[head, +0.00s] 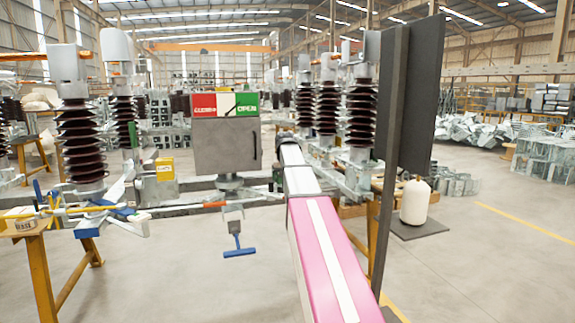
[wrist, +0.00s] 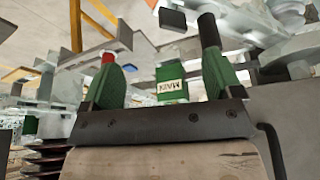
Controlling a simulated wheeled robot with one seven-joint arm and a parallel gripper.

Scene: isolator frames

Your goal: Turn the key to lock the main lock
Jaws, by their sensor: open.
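In the wrist view, a green block with a white label reading MAIN, the main lock (wrist: 172,87), sits near the middle, its label upside down. My gripper (wrist: 160,62) is open, with one green finger to the left of the block and one to the right. A gap shows between the block and each finger. I cannot make out the key for certain. In the head view my pink and white arm reaches forward past the grey control box with a red and green panel. My gripper and the lock cannot be made out there.
The grey control box (head: 226,145) stands left of my arm. A blue-handled crank (head: 239,252) hangs below it. Dark ribbed insulators (head: 361,105) stand behind on the frame. A tall dark panel (head: 405,110) rises close on the right.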

